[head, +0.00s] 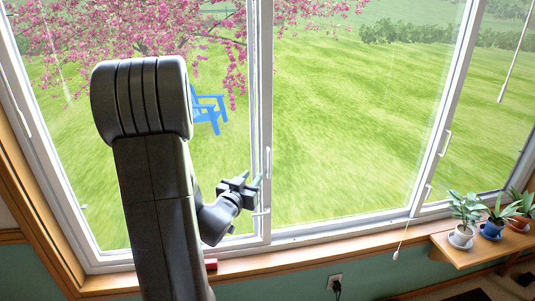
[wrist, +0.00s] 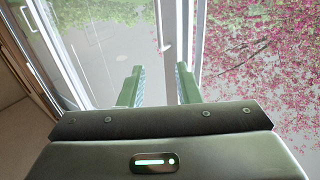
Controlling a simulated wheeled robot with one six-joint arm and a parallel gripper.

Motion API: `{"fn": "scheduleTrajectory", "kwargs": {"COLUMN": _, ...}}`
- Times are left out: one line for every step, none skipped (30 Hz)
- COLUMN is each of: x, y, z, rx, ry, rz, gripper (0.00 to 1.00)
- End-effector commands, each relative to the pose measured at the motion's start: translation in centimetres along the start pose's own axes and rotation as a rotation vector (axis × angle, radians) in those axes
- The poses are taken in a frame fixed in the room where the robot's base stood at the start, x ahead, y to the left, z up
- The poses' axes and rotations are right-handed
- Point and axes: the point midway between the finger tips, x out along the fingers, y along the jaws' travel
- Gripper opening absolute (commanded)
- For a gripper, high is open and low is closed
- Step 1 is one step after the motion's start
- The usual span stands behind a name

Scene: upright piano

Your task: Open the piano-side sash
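A white-framed window with tall glass sashes fills the head view. My gripper (head: 251,181) is in front of the white upright (head: 265,95) between the left sash (head: 100,215) and the middle sash (head: 345,120). A slim white handle (head: 268,160) is on that upright, just right of the fingers, with a small latch (head: 261,212) below. In the wrist view my gripper (wrist: 160,75) has its two green fingers apart, with the white upright (wrist: 176,35) beyond the gap. I see nothing held. Contact with the handle cannot be told. No piano shows, so I cannot tell which sash is piano-side.
A wooden sill (head: 330,240) runs below the window, with a small red item (head: 210,264) on it. Potted plants (head: 490,229) stand on a wooden shelf at right. A pull cord (head: 402,240) hangs near them. My arm hides part of the left sash.

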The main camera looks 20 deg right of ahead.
Motion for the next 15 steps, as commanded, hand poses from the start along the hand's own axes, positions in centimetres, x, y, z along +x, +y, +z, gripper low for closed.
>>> {"fn": "scheduleTrajectory", "kwargs": {"x": 0.8, "y": 0.1, "z": -0.1, "rx": -0.001, "ry": -0.001, "rz": 0.003, "gripper": 0.30}}
{"fn": "scheduleTrajectory", "kwargs": {"x": 1.3, "y": 0.1, "z": -0.1, "rx": -0.001, "ry": -0.001, "rz": 0.003, "gripper": 0.30}}
{"fn": "scheduleTrajectory", "kwargs": {"x": 2.1, "y": 0.1, "z": -0.1, "rx": -0.002, "ry": 0.000, "rz": 0.003, "gripper": 0.30}}
{"fn": "scheduleTrajectory", "kwargs": {"x": 2.7, "y": 0.1, "z": -0.1, "rx": -0.001, "ry": -0.001, "rz": 0.003, "gripper": 0.30}}
{"fn": "scheduleTrajectory", "kwargs": {"x": 3.4, "y": 0.1, "z": -0.2, "rx": -0.001, "ry": -0.001, "rz": 0.003, "gripper": 0.30}}
{"fn": "scheduleTrajectory", "kwargs": {"x": 4.2, "y": 0.1, "z": -0.1, "rx": -0.001, "ry": -0.001, "rz": 0.002, "gripper": 0.30}}
{"fn": "scheduleTrajectory", "kwargs": {"x": 4.9, "y": 0.1, "z": -0.2, "rx": 0.000, "ry": -0.001, "rz": 0.003, "gripper": 0.30}}
{"fn": "scheduleTrajectory", "kwargs": {"x": 5.6, "y": 0.1, "z": -0.2, "rx": 0.000, "ry": -0.001, "rz": 0.003, "gripper": 0.30}}
{"fn": "scheduleTrajectory", "kwargs": {"x": 6.5, "y": 0.1, "z": -0.2, "rx": 0.000, "ry": 0.000, "rz": 0.002, "gripper": 0.30}}
{"fn": "scheduleTrajectory", "kwargs": {"x": 7.1, "y": 0.1, "z": -0.2, "rx": -0.001, "ry": -0.001, "rz": 0.002, "gripper": 0.30}}
{"fn": "scheduleTrajectory", "kwargs": {"x": 7.7, "y": 0.1, "z": -0.2, "rx": 0.000, "ry": -0.001, "rz": 0.002, "gripper": 0.30}}
{"fn": "scheduleTrajectory", "kwargs": {"x": 8.5, "y": 0.1, "z": -0.2, "rx": 0.000, "ry": -0.001, "rz": 0.001, "gripper": 0.30}}
{"fn": "scheduleTrajectory", "kwargs": {"x": 9.0, "y": 0.1, "z": -0.2, "rx": -0.001, "ry": -0.001, "rz": 0.001, "gripper": 0.30}}
{"fn": "scheduleTrajectory", "kwargs": {"x": 9.6, "y": 0.1, "z": -0.2, "rx": -0.001, "ry": 0.000, "rz": 0.001, "gripper": 0.30}}
{"fn": "scheduleTrajectory", "kwargs": {"x": 10.2, "y": 0.1, "z": -0.1, "rx": -0.001, "ry": -0.001, "rz": 0.001, "gripper": 0.30}}
